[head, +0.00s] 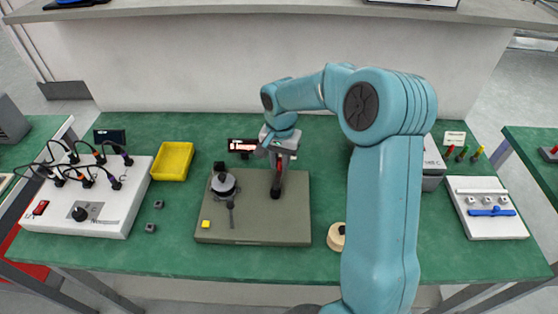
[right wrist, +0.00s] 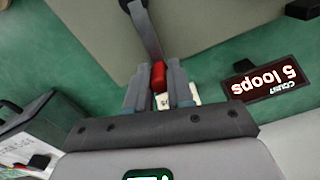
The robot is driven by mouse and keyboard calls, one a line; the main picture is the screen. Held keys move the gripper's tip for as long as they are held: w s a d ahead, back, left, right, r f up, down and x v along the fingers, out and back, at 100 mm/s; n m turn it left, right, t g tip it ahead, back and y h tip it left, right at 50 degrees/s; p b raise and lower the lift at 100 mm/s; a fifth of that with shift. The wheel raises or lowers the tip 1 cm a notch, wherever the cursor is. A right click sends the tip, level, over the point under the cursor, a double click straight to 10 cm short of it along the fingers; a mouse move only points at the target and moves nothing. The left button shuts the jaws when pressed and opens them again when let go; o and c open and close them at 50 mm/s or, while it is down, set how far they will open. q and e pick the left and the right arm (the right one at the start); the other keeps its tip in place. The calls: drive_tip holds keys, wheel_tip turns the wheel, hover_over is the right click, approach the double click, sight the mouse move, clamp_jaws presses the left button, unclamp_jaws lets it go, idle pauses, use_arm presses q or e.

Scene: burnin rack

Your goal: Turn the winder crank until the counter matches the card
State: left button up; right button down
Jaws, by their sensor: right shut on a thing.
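The winder has a grey-green base (head: 255,232) with a pale spool (head: 224,184) at its left and a dark post (head: 276,189) at its right. My right gripper (head: 281,152) is above the post. In the right wrist view, the right gripper (right wrist: 158,82) is shut on the red crank knob (right wrist: 158,75), at the end of the grey crank arm (right wrist: 146,30). The counter (right wrist: 266,86) stands beside it and reads 5 loops, upside down. A white card (right wrist: 166,101) shows partly behind the fingers; its writing is mostly hidden. My left gripper is not in view.
A yellow tray (head: 172,161) and a white panel with cables (head: 85,200) are at the left. A grey box (head: 433,172) is partly hidden by my right arm. A white panel with a blue handle (head: 490,207) is at the right.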

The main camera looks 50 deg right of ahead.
drive_tip(key=shift+d, duration=0.1)
drive_tip(key=c, duration=1)
unclamp_jaws()
wheel_tip(320, 180, up, 16)
drive_tip(key=p, duration=0.1)
drive_tip(key=shift+r, duration=0.15)
drive_tip(key=shift+r, duration=0.1)
